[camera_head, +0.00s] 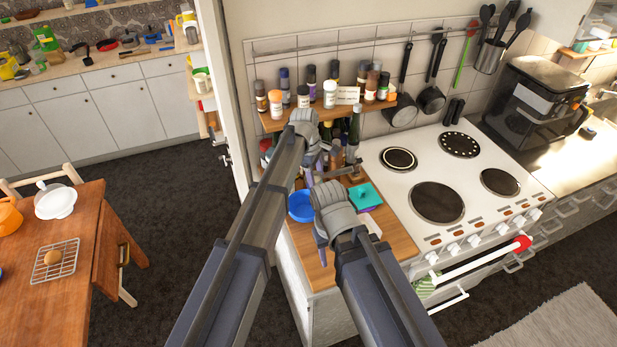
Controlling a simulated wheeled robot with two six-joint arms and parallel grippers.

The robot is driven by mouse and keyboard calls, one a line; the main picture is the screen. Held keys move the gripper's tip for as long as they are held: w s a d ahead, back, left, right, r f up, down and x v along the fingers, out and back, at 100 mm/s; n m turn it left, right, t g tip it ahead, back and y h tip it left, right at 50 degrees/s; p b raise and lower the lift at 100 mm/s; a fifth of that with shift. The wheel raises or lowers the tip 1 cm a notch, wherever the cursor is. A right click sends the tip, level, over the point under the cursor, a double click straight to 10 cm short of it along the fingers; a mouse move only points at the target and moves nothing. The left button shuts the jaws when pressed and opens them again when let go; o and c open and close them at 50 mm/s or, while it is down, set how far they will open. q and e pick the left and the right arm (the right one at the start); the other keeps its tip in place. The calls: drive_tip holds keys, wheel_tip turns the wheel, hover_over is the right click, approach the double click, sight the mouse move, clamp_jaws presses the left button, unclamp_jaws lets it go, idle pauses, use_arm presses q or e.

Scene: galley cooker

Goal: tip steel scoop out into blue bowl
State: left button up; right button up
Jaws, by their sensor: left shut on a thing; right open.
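The blue bowl (301,207) stands on the wooden counter left of the cooker, partly covered by my arms. My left gripper (311,167) is above and behind the bowl, close to the bottles. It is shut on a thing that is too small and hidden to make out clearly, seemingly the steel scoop. My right gripper (321,243) is lower, just in front of the bowl and over the counter's front part. It is open and appears empty. The bowl's contents cannot be made out.
A teal box (365,196) lies right of the bowl. Bottles crowd the counter's back, below a spice shelf (330,106). The white cooker (425,190) adjoins on the right. A wooden table (80,290) stands at left, with dark free floor between.

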use_arm(q)
drive_tip(key=shift+a, duration=0.3)
drive_tip(key=shift+s+d+r+h, duration=0.1)
drive_tip(key=shift+d+r+h, duration=0.15)
drive_tip(key=shift+h, duration=0.45)
drive_tip(key=shift+d+h, duration=0.1)
drive_tip(key=shift+h, duration=0.2)
drive_tip(key=shift+a+r+h+b, duration=0.1)
drive_tip(key=shift+a+h+b, duration=0.15)
drive_tip(key=shift+h+b, duration=0.1)
use_arm(e)
drive_tip(key=shift+a+f, duration=0.3)
use_arm(q)
drive_tip(key=shift+d, duration=0.15)
use_arm(e)
drive_tip(key=shift+d, duration=0.15)
